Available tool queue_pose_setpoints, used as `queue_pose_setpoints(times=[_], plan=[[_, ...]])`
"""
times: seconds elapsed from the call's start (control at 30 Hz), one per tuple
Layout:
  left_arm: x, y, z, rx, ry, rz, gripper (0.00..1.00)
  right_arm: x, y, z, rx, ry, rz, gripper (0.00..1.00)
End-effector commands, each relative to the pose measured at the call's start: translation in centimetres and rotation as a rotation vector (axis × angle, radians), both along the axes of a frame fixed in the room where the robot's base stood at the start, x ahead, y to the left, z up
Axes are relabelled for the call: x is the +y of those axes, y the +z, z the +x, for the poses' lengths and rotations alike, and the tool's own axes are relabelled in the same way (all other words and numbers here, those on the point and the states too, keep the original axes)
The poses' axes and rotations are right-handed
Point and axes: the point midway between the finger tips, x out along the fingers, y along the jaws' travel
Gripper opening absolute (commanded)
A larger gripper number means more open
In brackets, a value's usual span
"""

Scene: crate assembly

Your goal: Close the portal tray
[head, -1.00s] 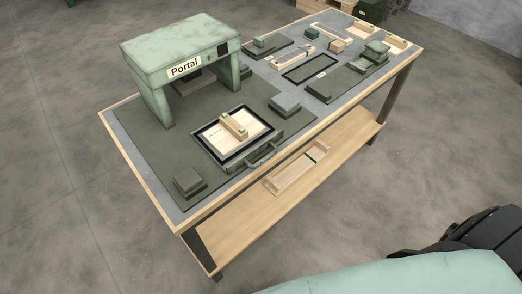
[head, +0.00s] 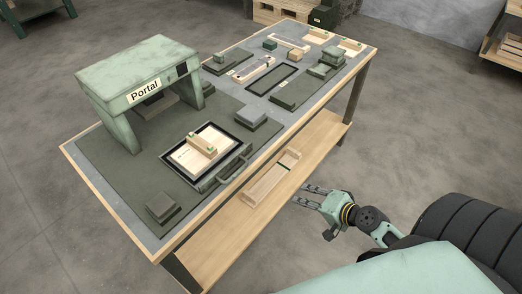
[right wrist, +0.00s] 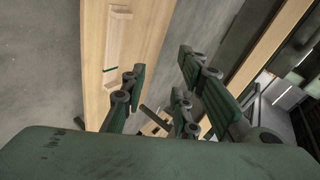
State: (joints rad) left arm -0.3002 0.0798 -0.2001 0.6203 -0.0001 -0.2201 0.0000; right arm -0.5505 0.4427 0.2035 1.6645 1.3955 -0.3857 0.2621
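The portal (head: 140,82) is a pale green arch with a "Portal" label at the left of the table. The portal tray (head: 177,151), black-rimmed with a light wooden inside, sits out in front of the arch. A wooden piece (head: 201,146) with green marks lies on it. The tray's handle (head: 233,170) is on its front side, towards the table's edge. My right gripper (head: 306,194) is open and empty, off the table's front side and apart from the handle. Its spread fingers show in the right wrist view (right wrist: 160,75). My left gripper is not in view.
A grey-green block (head: 163,208) lies near the table's front left corner, another (head: 251,117) right of the tray. A wooden rack (head: 271,178) lies on the lower shelf (head: 225,232). Several trays and blocks fill the table's far end.

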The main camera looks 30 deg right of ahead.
Motion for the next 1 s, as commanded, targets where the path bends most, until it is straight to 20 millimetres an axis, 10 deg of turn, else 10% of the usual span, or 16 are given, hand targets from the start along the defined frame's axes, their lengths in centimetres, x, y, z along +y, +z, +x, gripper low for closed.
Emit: queue_pose_setpoints(times=[0.1, 0.3, 1.0], plan=[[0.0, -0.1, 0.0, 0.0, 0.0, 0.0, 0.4, 1.2, 7.8, 2.4, -0.118, 0.002, 0.15, 0.14], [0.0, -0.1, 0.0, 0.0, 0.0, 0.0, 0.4, 3.0, 14.6, 3.7, -0.205, 0.024, 0.294, 0.0], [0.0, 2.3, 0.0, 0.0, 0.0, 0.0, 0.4, 6.3, 12.7, 12.5, -0.216, 0.026, 0.311, 0.0]])
